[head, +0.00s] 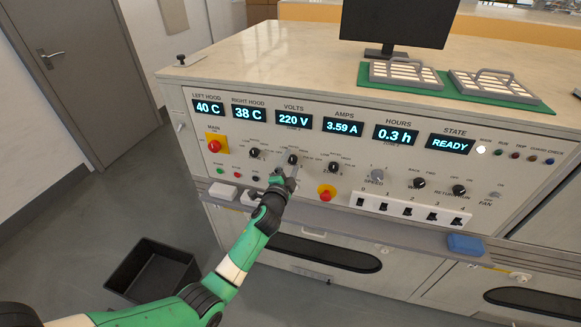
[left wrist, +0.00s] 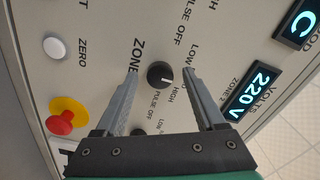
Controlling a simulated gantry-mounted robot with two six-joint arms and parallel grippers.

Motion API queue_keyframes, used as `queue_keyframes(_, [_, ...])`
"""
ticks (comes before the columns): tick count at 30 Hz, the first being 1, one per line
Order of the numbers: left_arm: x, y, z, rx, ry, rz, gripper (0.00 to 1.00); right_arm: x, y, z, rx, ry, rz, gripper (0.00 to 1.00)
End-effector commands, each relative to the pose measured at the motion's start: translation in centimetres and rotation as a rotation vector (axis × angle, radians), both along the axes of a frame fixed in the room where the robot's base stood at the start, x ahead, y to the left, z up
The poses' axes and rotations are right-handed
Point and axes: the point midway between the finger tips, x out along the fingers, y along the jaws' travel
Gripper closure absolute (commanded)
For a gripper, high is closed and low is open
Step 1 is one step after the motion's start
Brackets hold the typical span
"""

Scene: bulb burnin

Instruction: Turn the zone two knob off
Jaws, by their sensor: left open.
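The zone two knob (head: 292,158) is a small black dial on the control panel, below the 220 V display. In the left wrist view the black knob (left wrist: 160,75) shows between my fingertips, with a white pointer line toward the right of the picture, near the printed HIGH. A ZONE 2 label is printed beside the volts display. My left gripper (head: 286,176) is open, just below the knob in the head view. Its two fingers (left wrist: 160,72) stand on either side of the knob, apart from it; the remaining depth is hard to tell. My right gripper is not in view.
Similar black knobs (head: 254,153) and (head: 334,167) flank this one. Red-and-yellow buttons (head: 326,194) and (head: 216,144) stand nearby. Rocker switches (head: 408,211) and a blue block (head: 466,244) are to the right. A black bin (head: 153,275) stands on the floor.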

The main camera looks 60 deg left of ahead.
Motion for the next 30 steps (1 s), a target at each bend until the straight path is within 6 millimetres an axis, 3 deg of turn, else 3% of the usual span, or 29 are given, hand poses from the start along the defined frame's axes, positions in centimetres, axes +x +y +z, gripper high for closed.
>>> queue_keyframes(5, [0.00, -0.03, 0.04, 0.000, 0.000, 0.000, 0.32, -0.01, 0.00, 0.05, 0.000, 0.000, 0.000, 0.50])
queue_keyframes(16, [-0.01, -0.06, 0.03, 0.000, 0.000, -0.001, 0.99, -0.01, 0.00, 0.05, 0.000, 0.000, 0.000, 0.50])
queue_keyframes(30, [0.01, -0.06, -0.10, -0.041, -0.045, -0.001, 1.00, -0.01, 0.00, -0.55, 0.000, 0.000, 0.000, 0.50])
